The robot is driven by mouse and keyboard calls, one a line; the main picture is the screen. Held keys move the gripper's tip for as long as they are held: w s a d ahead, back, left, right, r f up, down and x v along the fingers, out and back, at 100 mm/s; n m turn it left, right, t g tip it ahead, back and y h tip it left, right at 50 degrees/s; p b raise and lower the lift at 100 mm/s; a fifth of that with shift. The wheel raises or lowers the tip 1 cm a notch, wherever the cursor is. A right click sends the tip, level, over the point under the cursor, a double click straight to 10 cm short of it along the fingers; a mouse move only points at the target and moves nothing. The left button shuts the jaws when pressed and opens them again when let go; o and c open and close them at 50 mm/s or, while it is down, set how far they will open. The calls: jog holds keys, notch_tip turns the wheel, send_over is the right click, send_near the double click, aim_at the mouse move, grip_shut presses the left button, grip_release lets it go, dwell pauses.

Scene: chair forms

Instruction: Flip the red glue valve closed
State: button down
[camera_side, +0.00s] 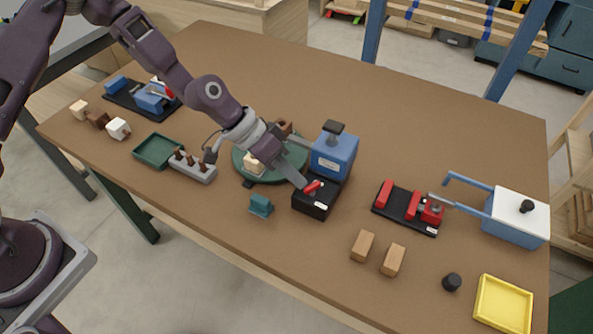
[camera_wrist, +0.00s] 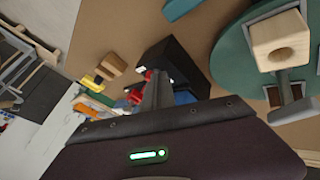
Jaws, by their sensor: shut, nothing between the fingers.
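The red glue valve (camera_side: 313,187) is a small red lever on top of a black block (camera_side: 312,208), in front of a blue glue box (camera_side: 334,155) with a dark knob. My gripper (camera_side: 301,183) is shut and empty, its tip just left of the red lever. I cannot tell whether it touches the lever. In the wrist view the gripper's fingers (camera_wrist: 158,88) are together beside the black block (camera_wrist: 178,62). Red parts show just left of the fingers, and the fingers hide part of the scene there.
A green round turntable (camera_side: 243,172) with a pale wooden block stands left of the glue box. A small teal block (camera_side: 260,204) lies in front. A red clamp on a black plate (camera_side: 407,210) and two wooden blocks (camera_side: 377,253) lie to the right.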

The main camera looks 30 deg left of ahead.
jog(key=n+t, duration=0.1)
jog(key=s+n, duration=0.1)
jog(key=n, duration=0.1)
jog(key=shift+d+t+y, duration=0.15)
jog(key=shift+t+y, duration=0.25)
jog(key=shift+s+a, duration=0.35)
jog(key=shift+s, duration=0.3)
jog(key=v, duration=1)
jog(key=shift+w, duration=0.2)
jog(key=shift+a, duration=0.15)
